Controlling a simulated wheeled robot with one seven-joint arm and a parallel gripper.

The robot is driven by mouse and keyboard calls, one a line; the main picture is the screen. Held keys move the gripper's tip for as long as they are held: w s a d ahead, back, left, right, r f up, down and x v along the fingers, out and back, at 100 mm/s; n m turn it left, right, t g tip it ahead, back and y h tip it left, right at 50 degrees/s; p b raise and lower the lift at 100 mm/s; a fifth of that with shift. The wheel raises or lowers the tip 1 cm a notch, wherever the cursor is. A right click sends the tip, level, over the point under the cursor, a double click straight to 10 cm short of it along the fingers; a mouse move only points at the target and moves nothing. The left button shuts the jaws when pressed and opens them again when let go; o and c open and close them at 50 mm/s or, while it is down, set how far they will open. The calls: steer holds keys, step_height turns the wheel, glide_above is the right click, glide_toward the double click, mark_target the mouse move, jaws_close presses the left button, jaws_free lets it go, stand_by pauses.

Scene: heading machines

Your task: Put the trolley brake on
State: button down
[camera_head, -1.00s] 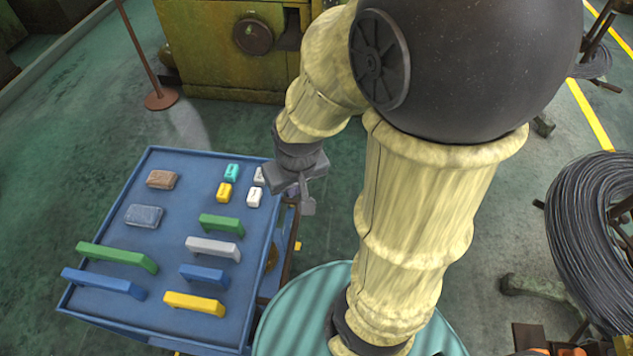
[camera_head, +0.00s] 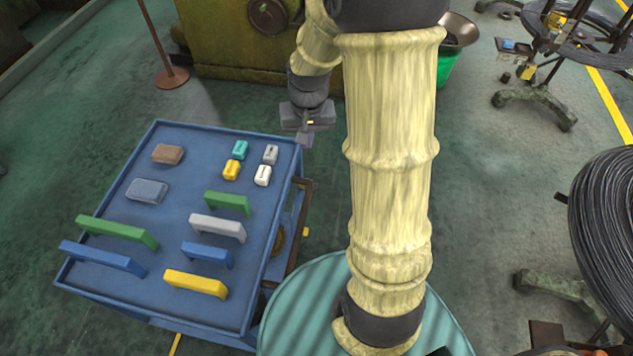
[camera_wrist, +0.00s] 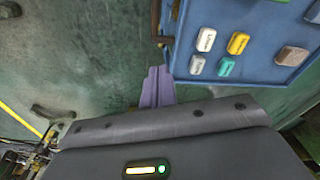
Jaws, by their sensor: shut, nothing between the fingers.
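The blue trolley (camera_head: 110,190) stands at the left of the head view, its flat top holding blocks and bars. No brake lever or pedal can be made out; the trolley's lower parts are mostly hidden under its top. My gripper (camera_head: 307,140) hangs just beyond the trolley's far right corner, apart from it, pointing down. In the wrist view the purple-grey fingers (camera_wrist: 157,88) are together and empty, beside the trolley's edge (camera_wrist: 172,45). A brownish frame part (camera_head: 297,225) shows along the trolley's right side, with a round part (camera_head: 277,240) there, perhaps a wheel.
On the trolley top lie small blocks (camera_head: 240,149), a brown block (camera_head: 168,154) and coloured bars (camera_head: 195,283). A green machine (camera_head: 230,50) and a post on a round base (camera_head: 171,77) stand behind. A wire coil (camera_head: 610,240) is at right. Floor right of the trolley is partly clear.

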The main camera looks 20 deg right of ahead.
steer(key=w+d+f+m+b, duration=0.2)
steer(key=w+d+f, duration=0.3)
steer(key=f, duration=0.3)
steer(key=w+d+f+m+g+y+b, duration=0.1)
steer(key=w+d+f+b, duration=0.3)
steer(key=f, duration=0.4)
steer(key=shift+w+d+f+m+g, duration=0.2)
steer(key=shift+w+d+m+g, duration=0.15)
steer(key=shift+w+m, duration=0.5)
steer(key=shift+f, duration=0.1)
steer(key=s+a+f, duration=0.1)
steer(key=f, duration=0.5)
steer(key=s+a+f, duration=0.1)
steer(key=a+f, duration=0.1)
steer(key=f, duration=0.4)
steer(key=shift+s+a+f+b, duration=0.2)
steer(key=shift+s+b, duration=0.05)
steer(key=shift+b, duration=0.15)
